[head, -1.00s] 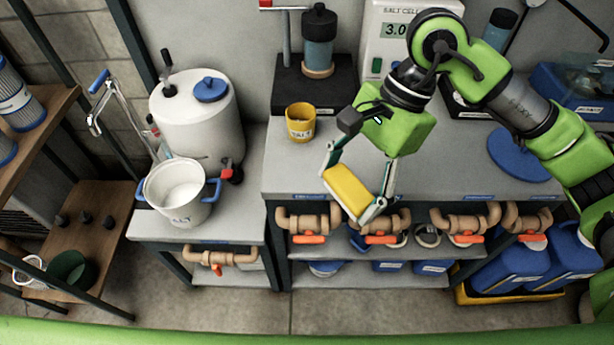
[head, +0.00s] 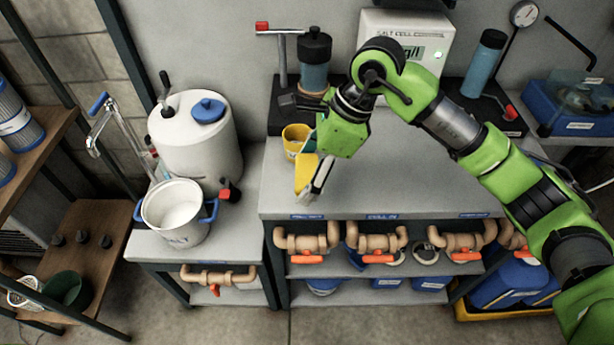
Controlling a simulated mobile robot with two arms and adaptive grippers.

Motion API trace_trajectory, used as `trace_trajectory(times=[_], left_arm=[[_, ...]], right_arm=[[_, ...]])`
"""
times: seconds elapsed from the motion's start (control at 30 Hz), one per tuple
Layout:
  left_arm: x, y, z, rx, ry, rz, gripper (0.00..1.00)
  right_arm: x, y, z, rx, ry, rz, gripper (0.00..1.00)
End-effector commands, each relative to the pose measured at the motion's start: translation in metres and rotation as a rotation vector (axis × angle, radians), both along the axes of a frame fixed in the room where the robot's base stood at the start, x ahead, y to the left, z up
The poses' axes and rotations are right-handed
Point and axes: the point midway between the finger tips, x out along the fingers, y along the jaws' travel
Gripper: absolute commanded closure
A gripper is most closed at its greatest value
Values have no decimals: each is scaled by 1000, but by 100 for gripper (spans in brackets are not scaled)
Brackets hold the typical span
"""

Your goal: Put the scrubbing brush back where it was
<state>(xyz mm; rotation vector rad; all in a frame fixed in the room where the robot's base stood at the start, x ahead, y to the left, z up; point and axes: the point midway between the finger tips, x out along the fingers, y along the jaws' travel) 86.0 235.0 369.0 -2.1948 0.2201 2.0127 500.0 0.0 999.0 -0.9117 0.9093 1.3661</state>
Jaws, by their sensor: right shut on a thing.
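The yellow scrubbing brush (head: 304,176) is held in my right gripper (head: 314,178) above the grey bench top (head: 400,192), near its left end. The fingers are closed on it and one dark and white finger covers its right side. The brush stands steeply, its lower end near the bench; I cannot tell whether it touches. A yellow cup (head: 292,134) stands just behind the brush, partly hidden by the gripper. My left gripper is not in view.
A dark stand with a blue canister (head: 314,58) is behind the cup. A white salt bucket (head: 174,212) and a white tank (head: 196,135) stand on the lower left bench. Pipes with orange valves (head: 378,258) run below the front edge. The bench middle is clear.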

Motion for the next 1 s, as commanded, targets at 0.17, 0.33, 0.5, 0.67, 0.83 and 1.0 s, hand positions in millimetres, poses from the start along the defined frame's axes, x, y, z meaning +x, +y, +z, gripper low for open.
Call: trace_trajectory(times=[0.17, 0.33, 0.5, 0.67, 0.83, 1.0], left_arm=[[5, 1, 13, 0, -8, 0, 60], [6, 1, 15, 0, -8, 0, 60], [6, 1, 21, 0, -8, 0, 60], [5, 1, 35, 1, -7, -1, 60], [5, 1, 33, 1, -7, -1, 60], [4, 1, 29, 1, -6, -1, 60]], right_arm=[[24, 0, -32, -2, 7, 1, 51], [35, 0, -45, 0, 3, 2, 51], [40, -1, -56, -3, 7, 2, 51], [39, 0, -78, -1, 8, 2, 51], [41, 0, -84, -2, 2, 4, 51], [41, 0, -86, -2, 2, 3, 51]])
